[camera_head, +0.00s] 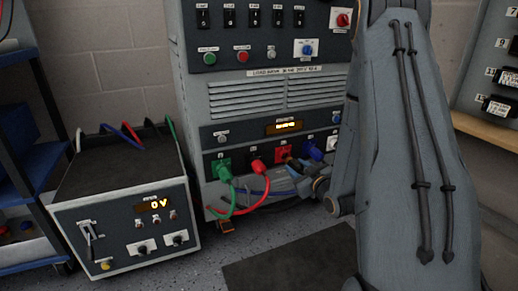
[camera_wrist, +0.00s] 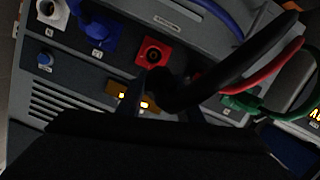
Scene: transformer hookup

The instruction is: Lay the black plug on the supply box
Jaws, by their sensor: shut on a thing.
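My gripper (camera_wrist: 160,100) is shut on the black plug (camera_wrist: 159,82), seen in the wrist view with its thick black cable curving up to the right. The plug shows just beside the red socket (camera_wrist: 153,54), whose round hole looks empty. I cannot tell how far the plug is from the panel. In the head view my gripper (camera_head: 298,172) is at the load bank's socket row, low and left of my arm, and the plug is not clear there. The supply box (camera_head: 112,188) stands on the floor at the left, with a "0 V" display and a dark flat top.
The load bank (camera_head: 265,100) stands right of the supply box. A green plug (camera_head: 222,165), a red plug (camera_head: 257,165) and a blue plug (camera_head: 311,149) sit at its sockets, with cables hanging in front. Cables rise behind the supply box's top. A blue shelf stands far left.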

